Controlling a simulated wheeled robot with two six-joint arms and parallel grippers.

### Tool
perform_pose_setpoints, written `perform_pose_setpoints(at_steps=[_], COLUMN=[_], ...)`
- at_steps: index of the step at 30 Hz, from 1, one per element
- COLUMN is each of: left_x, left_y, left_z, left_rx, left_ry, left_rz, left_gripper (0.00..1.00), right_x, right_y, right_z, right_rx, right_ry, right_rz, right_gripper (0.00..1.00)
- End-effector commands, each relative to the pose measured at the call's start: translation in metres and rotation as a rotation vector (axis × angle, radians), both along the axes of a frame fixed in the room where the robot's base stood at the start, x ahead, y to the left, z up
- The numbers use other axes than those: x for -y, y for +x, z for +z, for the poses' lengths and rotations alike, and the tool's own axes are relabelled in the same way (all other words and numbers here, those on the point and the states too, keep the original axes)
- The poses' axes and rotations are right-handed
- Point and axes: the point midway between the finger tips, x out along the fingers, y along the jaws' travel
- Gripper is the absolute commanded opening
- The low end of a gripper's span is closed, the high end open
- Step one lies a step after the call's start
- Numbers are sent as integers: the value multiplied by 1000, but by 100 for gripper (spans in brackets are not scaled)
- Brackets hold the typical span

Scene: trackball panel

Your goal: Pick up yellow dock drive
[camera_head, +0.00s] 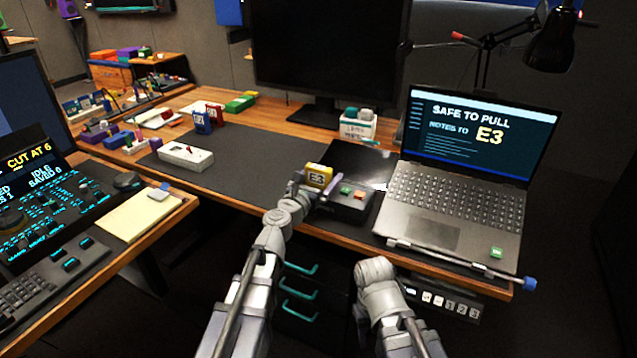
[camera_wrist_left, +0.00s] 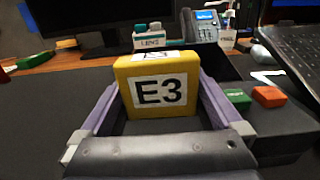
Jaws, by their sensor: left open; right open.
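The yellow dock drive (camera_head: 319,174), a block labelled E3, sits upright at the black dock (camera_head: 345,203) on the desk. In the left wrist view the yellow drive (camera_wrist_left: 157,88) stands between the two purple-grey fingers of my left gripper (camera_wrist_left: 160,100). The fingers lie along its left and right sides, and the jaws are open. The head view shows my left gripper (camera_head: 312,187) at the drive from the near left. How the drive's base meets the dock is hidden. My right arm is low in front of the desk; its fingers do not show.
The dock has a green button (camera_wrist_left: 237,96) and a red button (camera_wrist_left: 269,97) right of the drive. A laptop (camera_head: 455,190) reading "SAFE TO PULL" and "E3" stands at the right. A white bin (camera_head: 356,129) is behind. The dark mat (camera_head: 255,160) at the left has free room.

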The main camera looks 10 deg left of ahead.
Motion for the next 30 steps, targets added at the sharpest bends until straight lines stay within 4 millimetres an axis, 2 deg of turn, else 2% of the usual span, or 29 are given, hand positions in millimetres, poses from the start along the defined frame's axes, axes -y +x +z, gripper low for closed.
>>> perform_pose_setpoints(at_steps=[1, 3, 10, 27, 30], left_x=[2, 4, 5, 5, 5], left_y=[11, 15, 14, 14, 14], left_z=[0, 0, 0, 0, 0], left_rx=[0, 0, 0, 0, 0], left_ry=[0, 0, 0, 0, 0], left_rz=[-1, -1, 0, 0, 0], left_gripper=[100, 100, 99, 35, 27], right_x=[0, 0, 0, 0, 0], right_y=[0, 0, 0, 0, 0], right_z=[0, 0, 0, 0, 0], right_rx=[0, 0, 0, 0, 0], right_ry=[0, 0, 0, 0, 0], right_rz=[0, 0, 0, 0, 0], right_gripper=[50, 50, 50, 50, 50])
